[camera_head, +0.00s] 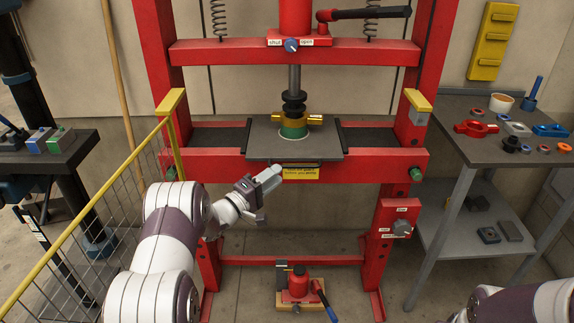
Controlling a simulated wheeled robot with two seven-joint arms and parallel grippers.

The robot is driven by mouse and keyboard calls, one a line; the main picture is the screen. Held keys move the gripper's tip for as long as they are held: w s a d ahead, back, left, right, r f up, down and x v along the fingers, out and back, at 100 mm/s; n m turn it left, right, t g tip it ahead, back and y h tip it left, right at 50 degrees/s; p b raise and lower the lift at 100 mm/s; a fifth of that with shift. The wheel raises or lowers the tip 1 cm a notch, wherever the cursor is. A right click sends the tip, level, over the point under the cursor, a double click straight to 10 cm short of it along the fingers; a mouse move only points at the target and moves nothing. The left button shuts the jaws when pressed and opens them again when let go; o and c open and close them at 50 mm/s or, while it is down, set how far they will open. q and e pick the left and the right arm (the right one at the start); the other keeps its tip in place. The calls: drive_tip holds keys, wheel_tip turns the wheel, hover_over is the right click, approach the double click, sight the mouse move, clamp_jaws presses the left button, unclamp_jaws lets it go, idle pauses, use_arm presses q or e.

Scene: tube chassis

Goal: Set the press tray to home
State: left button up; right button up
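The press tray (325,141) is a dark grey plate on the red press bed (215,166), beneath the ram. A green ring with a brass-coloured part (293,128) stands on it, under the ram's dark tip. My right gripper is out of view; only part of my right arm shows at bottom right.
A yellow-railed mesh guard (84,230) stands at left, close to my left arm. A control box with a knob (402,227) is on the right press leg. A red jack (298,288) sits low between the legs. A parts table (468,150) stands at right.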

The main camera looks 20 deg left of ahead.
use_arm(q)
drive_tip(key=v, duration=0.6)
